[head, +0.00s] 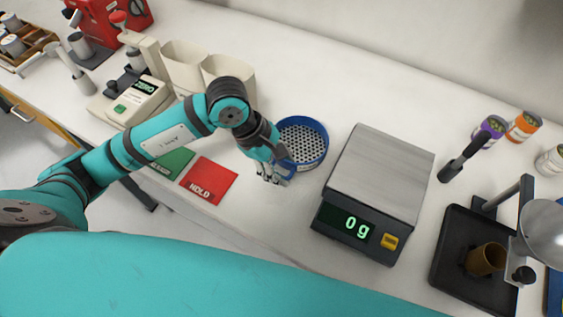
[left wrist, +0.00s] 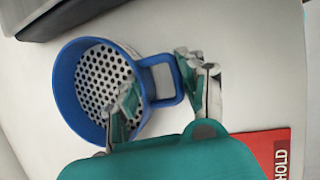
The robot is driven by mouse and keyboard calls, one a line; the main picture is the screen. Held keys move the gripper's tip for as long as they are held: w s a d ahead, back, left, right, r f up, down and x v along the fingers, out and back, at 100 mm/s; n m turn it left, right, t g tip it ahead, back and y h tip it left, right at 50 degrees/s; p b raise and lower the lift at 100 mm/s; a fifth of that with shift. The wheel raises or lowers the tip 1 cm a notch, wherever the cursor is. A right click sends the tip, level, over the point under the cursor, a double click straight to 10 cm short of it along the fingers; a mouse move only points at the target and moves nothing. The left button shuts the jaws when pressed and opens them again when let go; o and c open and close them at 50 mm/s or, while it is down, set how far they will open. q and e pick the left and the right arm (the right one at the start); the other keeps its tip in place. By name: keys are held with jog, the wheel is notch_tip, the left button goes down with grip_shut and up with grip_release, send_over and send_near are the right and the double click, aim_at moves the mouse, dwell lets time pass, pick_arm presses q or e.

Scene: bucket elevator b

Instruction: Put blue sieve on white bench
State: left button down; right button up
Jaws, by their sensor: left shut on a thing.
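The blue sieve (head: 303,142) is a round blue ring with a perforated pale mesh and a blue loop handle. In the head view it is at the white bench (head: 270,215), between the red HOLD mat and the scale; I cannot tell whether it touches the bench. My left gripper (head: 275,174) is shut on the sieve's handle side. In the left wrist view the sieve (left wrist: 68,85) shows with its handle between the fingers (left wrist: 165,95), one finger overlapping the mesh. My right gripper is not in view.
A scale (head: 380,175) reading 0 g stands right of the sieve. A red HOLD mat (head: 208,181) and a green mat (head: 172,162) lie to the left. Cream bins (head: 185,65) stand behind my arm. A black stand (head: 475,262) is at the far right.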

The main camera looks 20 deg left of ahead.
pick_arm(q)
jog(key=shift+f, duration=0.1)
jog(key=c, duration=0.8)
grip_release()
jog(key=shift+o, duration=0.2)
jog(key=shift+r, duration=0.3)
jog(key=shift+a+r, duration=0.2)
jog(key=shift+r, duration=0.1)
jog(key=b+v, duration=0.1)
jog(key=v, duration=1)
jog(key=shift+b, duration=0.35)
